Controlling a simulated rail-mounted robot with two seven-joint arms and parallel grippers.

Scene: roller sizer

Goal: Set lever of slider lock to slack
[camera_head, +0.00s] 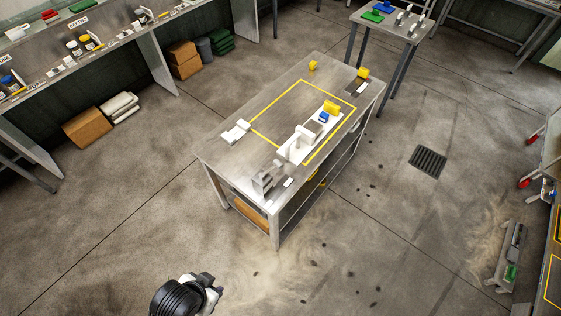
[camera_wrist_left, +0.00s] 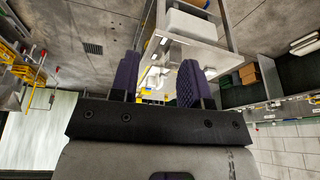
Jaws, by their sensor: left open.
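A white and grey device (camera_head: 301,143) stands on the steel table inside a yellow outline. A blue part (camera_head: 323,118) and a yellow block (camera_head: 331,107) sit at its far end. I cannot tell which small part is the slider lock's lever, nor its setting. My left gripper (camera_head: 212,287) is at the bottom of the head view, well short of the table and touching nothing there. In the left wrist view its two purple-padded fingers (camera_wrist_left: 158,78) are apart, with no object held between them. The table setup shows small and partly covered behind them. My right gripper is not in view.
The steel table (camera_head: 215,153) also holds a white piece (camera_head: 236,131), a grey bracket (camera_head: 263,182) and a small yellow block (camera_head: 313,66). A shelf bench (camera_head: 150,50) runs along the upper left. Open floor surrounds the table; a drain grate (camera_head: 427,160) lies right.

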